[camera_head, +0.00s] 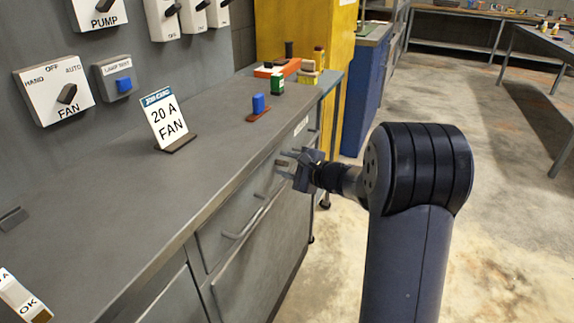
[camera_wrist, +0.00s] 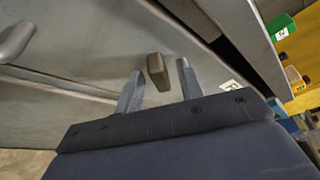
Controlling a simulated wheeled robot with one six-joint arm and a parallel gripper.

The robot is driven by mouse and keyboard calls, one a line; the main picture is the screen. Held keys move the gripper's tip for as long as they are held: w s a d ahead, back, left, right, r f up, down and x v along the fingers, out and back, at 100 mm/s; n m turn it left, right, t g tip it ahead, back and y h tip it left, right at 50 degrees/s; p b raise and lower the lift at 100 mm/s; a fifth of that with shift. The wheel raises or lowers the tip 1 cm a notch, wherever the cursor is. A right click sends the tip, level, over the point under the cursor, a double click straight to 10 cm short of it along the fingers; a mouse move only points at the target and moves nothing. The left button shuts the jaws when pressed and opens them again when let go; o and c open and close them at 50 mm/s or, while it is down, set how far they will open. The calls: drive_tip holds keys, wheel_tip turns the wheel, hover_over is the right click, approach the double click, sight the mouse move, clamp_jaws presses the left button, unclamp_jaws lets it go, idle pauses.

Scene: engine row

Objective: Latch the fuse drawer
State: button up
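My gripper (camera_head: 284,161) is at the grey drawer front (camera_head: 222,236) under the bench top. In the wrist view, its two fingers (camera_wrist: 160,88) are apart, one on each side of a small brown latch knob (camera_wrist: 158,70). Narrow gaps show between the knob and both fingers, so it is not clamped. My gripper hides the knob in the head view. A bar handle (camera_head: 243,224) is on the drawer front to the left, and a handle end shows in the wrist view (camera_wrist: 16,42). Whether the latch is engaged, I cannot tell.
A white label (camera_head: 300,126) is on the front beyond my gripper. On the bench top (camera_head: 120,235) stand a "20 A FAN" sign (camera_head: 168,122), a blue fuse (camera_head: 258,104) and a green block (camera_head: 277,84). A yellow cabinet (camera_head: 340,60) stands behind; open floor is right.

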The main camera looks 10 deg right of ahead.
clamp_jaws()
drive_tip(key=shift+r+p, duration=0.1)
drive_tip(key=shift+p, duration=0.3)
drive_tip(key=m+g+p, duration=0.1)
drive_tip(key=p, duration=0.2)
drive_tip(key=shift+r, duration=0.2)
drive_tip(key=m+g+y+p, duration=0.1)
drive_tip(key=m+g+p, duration=0.1)
drive_tip(key=p, duration=0.4)
drive_tip(key=m+g+y+p, duration=0.1)
drive_tip(key=m+p, duration=0.3)
drive_tip(key=p, duration=0.2)
drive_tip(key=shift+w+d+f+m+g, duration=0.1)
drive_tip(key=shift+w+f+m+g, duration=0.05)
drive_tip(key=shift+m+g, duration=0.2)
drive_tip(key=shift+p, duration=0.3)
